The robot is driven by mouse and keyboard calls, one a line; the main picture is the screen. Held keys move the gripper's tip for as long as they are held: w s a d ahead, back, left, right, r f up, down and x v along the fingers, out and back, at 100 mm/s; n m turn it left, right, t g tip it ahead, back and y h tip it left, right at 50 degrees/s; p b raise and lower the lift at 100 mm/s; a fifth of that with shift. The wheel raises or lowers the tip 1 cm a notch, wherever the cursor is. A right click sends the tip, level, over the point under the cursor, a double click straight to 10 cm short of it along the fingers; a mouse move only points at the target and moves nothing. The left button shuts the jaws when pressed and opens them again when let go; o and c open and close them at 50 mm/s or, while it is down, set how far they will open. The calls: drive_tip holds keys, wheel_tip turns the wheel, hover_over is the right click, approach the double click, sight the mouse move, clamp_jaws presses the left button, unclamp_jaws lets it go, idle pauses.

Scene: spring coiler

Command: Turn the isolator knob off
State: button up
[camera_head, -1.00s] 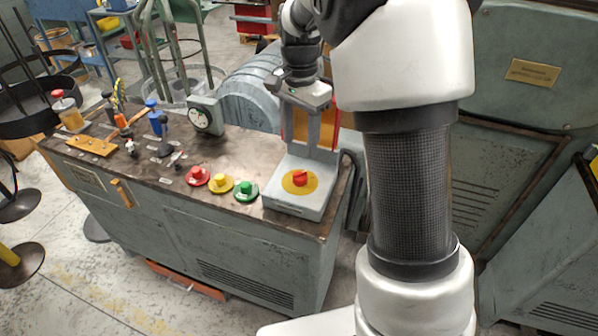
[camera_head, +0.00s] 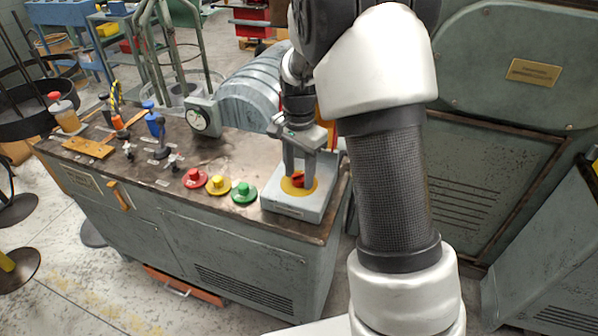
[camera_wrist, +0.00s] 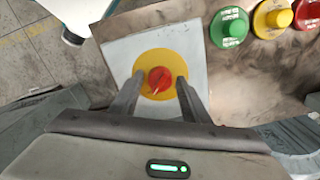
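The isolator knob (camera_head: 298,179) is red and sits on a yellow disc (camera_head: 286,187) on top of a light grey box (camera_head: 297,209) at the right end of the bench. In the wrist view the red knob (camera_wrist: 160,79) has a pale pointer mark, and the yellow disc (camera_wrist: 160,56) surrounds it. My gripper (camera_head: 299,178) points down over the box. In the wrist view its two fingers (camera_wrist: 157,82) are apart, one on each side of the knob, with gaps between. Whether the fingertips reach down to knob height is hard to tell.
Red (camera_head: 195,178), yellow (camera_head: 219,185) and green (camera_head: 244,193) push buttons stand left of the box. A round gauge (camera_head: 199,120), small levers and a blue-topped item (camera_head: 154,122) stand farther left. A grey machine housing (camera_head: 252,96) is behind.

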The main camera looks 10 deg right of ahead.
drive_tip(key=c, duration=0.8)
drive_tip(key=n+p, duration=0.2)
drive_tip(key=n, duration=0.4)
drive_tip(key=shift+r+n, duration=0.15)
drive_tip(key=shift+n, duration=0.15)
drive_tip(key=n+p, duration=0.1)
drive_tip(key=n, duration=0.4)
drive_tip(key=n+p, duration=0.2)
drive_tip(key=n, duration=0.4)
drive_tip(key=shift+n, duration=0.3)
drive_tip(key=o, duration=1.1)
